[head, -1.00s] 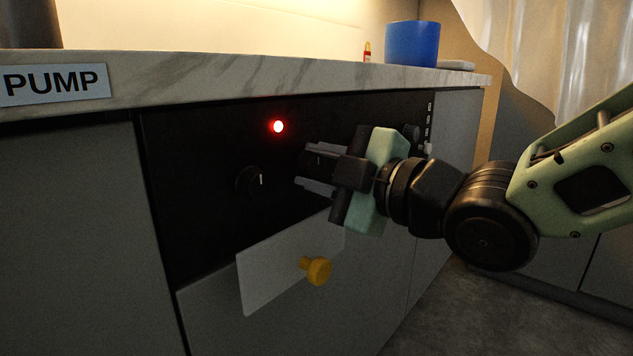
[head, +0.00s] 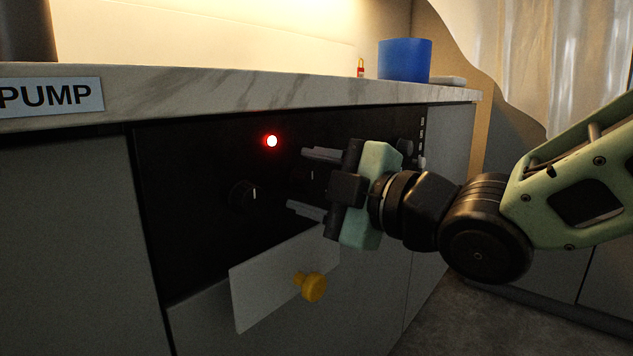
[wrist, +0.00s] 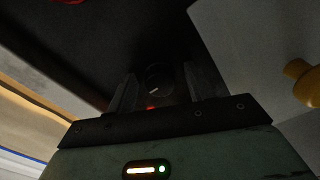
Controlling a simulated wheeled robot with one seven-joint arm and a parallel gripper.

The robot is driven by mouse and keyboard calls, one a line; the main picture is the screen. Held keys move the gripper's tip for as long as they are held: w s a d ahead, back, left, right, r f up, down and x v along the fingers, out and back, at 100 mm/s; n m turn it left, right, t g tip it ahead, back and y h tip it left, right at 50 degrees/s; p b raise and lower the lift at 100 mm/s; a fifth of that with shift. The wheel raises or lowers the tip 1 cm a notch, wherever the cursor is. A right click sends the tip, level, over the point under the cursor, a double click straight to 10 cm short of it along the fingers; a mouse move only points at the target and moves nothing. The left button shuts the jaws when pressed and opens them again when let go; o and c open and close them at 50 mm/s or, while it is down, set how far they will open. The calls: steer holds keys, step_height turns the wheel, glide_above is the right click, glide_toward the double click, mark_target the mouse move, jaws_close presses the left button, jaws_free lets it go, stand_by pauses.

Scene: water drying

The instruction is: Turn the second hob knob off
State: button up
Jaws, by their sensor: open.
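The black panel (head: 200,160) has a row of round black knobs. The left knob (head: 242,195) has an upright white mark. The second knob (head: 312,176) is dark, with a short, roughly upright white mark, and sits between the fingers of my gripper (head: 309,182). The wrist view also shows this knob (wrist: 158,78) between my gripper's spread fingers (wrist: 162,92), its white mark slanted. My gripper is open and appears clear of the knob on both sides. A red lamp (head: 271,141) glows on the panel above and between these two knobs.
A pale flap (head: 270,285) with a yellow knob (head: 312,287) juts out below the panel. The marble counter edge (head: 250,92) runs above, with a PUMP label (head: 50,96) at left and a blue pot (head: 404,60) on top. Another knob (head: 406,147) sits behind my wrist.

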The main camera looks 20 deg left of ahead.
steer(key=v, duration=1.7)
steer(key=shift+d+b, duration=0.2)
steer(key=shift+b, duration=0.25)
steer(key=shift+s, duration=0.1)
